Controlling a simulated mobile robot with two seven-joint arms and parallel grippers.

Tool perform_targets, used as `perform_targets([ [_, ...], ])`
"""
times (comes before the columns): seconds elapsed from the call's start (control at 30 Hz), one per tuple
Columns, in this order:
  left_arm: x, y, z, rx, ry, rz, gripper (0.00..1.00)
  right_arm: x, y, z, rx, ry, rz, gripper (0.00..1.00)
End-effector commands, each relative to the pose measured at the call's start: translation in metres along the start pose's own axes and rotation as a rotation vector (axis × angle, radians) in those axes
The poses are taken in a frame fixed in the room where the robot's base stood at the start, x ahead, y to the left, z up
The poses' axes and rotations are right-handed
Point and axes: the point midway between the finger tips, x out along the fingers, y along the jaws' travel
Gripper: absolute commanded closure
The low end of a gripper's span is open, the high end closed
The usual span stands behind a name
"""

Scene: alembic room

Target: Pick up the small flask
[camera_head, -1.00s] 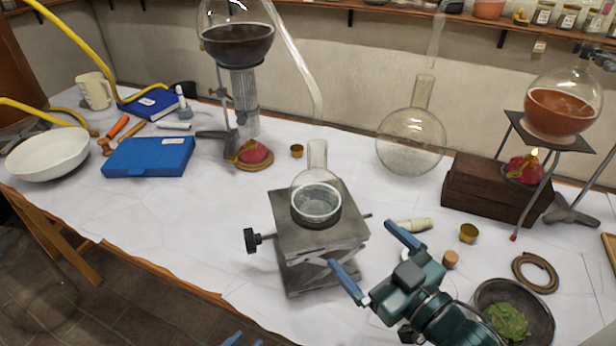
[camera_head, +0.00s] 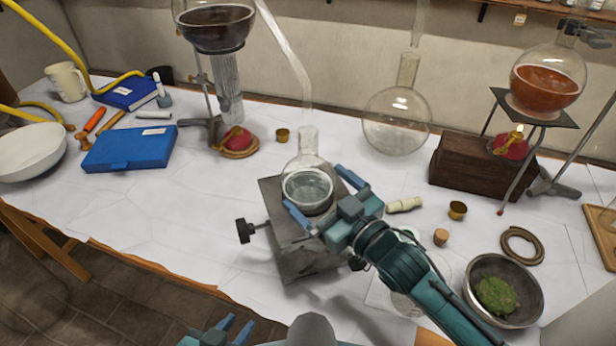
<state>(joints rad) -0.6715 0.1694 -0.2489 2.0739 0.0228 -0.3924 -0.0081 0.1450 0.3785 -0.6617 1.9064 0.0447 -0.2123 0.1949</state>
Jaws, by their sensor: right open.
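The small clear glass flask (camera_head: 306,168) stands upright on the grey metal lab jack (camera_head: 290,235) in the middle of the table, with a ring-like rim around its lower part. My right gripper (camera_head: 316,188) is open at the flask. One finger is at its lower left, the other at its right; I cannot tell whether either touches it. My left gripper (camera_head: 232,325) is low at the bottom edge, empty, its two fingers apart, well in front of the jack.
A larger round flask (camera_head: 397,120) stands behind on the right. A wooden block (camera_head: 460,168), a burner stand with an orange-filled flask (camera_head: 545,90) and a metal bowl (camera_head: 525,312) lie right. A blue case (camera_head: 128,150) is left.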

Motion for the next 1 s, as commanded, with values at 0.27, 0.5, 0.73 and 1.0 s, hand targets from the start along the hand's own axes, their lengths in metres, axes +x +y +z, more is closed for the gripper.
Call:
perform_targets([
  [0.27, -0.002, -0.002, -0.003, -0.001, -0.004, -0.006, 0.71, 0.037, 0.001, 0.000, 0.000, 0.001, 0.000, 0.00],
  [0.5, -0.001, -0.003, -0.002, -0.001, -0.006, -0.008, 0.71, 0.039, 0.001, 0.001, 0.000, 0.000, 0.000, 0.00],
  [0.73, -0.001, -0.003, -0.002, -0.002, -0.007, -0.008, 0.71, 0.039, 0.001, 0.001, 0.000, 0.000, 0.000, 0.16],
  [1.0, -0.001, -0.003, -0.002, -0.002, -0.006, -0.008, 0.71, 0.039, 0.001, 0.002, 0.000, 0.000, 0.000, 0.38],
])
